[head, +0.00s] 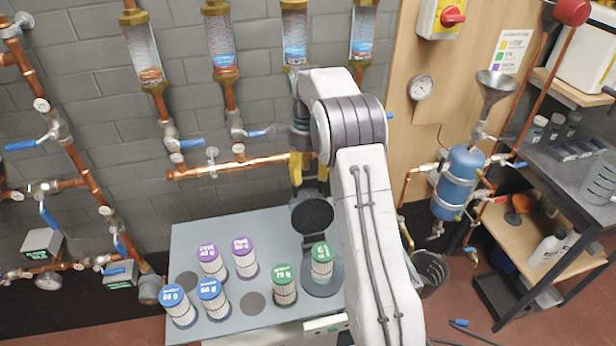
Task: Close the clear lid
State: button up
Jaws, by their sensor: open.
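A small device on the grey bench has a round base (322,287) with a green-topped cartridge (322,262) standing on it. A round dark panel (312,215) stands raised behind the cartridge, joined to the base by a short hinge-like piece. It looks like the lid, standing open; I cannot tell whether it is clear. My gripper (309,183), with yellow fingers, points down just above and behind the panel. It is open, and nothing shows between its fingers. My arm hides the area right of the device. Whether the fingers touch the panel cannot be told.
Blue-topped (212,298), purple-topped (244,257) and another green-topped cartridge (285,285) stand left of the device on the bench (195,235). Copper pipes (240,168) with valves run along the wall behind. A blue tank (459,180) and shelving are at the right.

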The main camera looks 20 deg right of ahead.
jog(key=shift+f, duration=0.75)
grip_shut()
jog(key=shift+s, duration=0.1)
dwell(0.3)
